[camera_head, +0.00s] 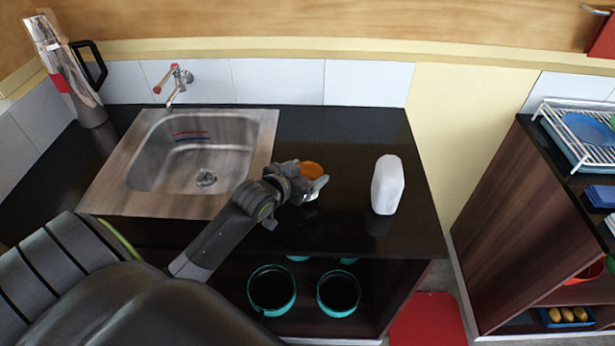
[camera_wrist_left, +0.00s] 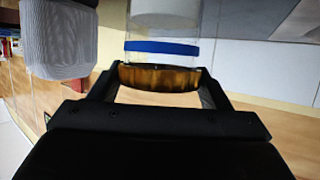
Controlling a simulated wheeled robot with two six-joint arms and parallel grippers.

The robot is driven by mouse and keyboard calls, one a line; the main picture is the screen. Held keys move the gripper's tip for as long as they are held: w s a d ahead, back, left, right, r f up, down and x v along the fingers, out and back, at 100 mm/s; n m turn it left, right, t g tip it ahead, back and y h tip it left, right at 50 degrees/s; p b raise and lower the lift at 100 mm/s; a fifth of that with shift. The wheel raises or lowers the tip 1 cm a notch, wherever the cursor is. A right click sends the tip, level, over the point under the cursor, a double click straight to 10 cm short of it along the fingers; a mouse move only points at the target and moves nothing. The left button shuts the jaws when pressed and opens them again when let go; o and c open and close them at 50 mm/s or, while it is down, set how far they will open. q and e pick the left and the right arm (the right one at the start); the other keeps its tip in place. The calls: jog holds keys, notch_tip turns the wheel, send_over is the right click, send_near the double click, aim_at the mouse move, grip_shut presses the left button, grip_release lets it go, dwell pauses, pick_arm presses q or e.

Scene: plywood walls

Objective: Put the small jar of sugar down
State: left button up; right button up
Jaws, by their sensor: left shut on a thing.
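The small jar of sugar shows an orange-brown lid (camera_head: 312,169) at my left gripper (camera_head: 313,187), over the black counter to the right of the sink. In the left wrist view, my left gripper (camera_wrist_left: 160,88) is shut on the jar's amber-brown end (camera_wrist_left: 158,78). Beyond it a blue band (camera_wrist_left: 160,47) and a clear section show. The fingers hide most of the jar in the head view, and I cannot tell whether its base touches the counter. My right gripper is in neither view.
A white container (camera_head: 387,185) stands right of my left gripper. The steel sink (camera_head: 195,155) is to the left, and a tall flask (camera_head: 68,75) stands at the back left. The counter (camera_head: 350,135) is clear behind the gripper. Teal-rimmed pots (camera_head: 272,290) sit on the shelf below.

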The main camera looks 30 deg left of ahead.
pick_arm(q)
notch_tip(320, 180, down, 2)
jog(key=shift+f, duration=0.2)
jog(key=o, duration=1.4)
jog(key=shift+c, duration=0.2)
jog(key=shift+r, duration=0.2)
jog(key=v, duration=1.2)
jog(key=shift+b, duration=0.45)
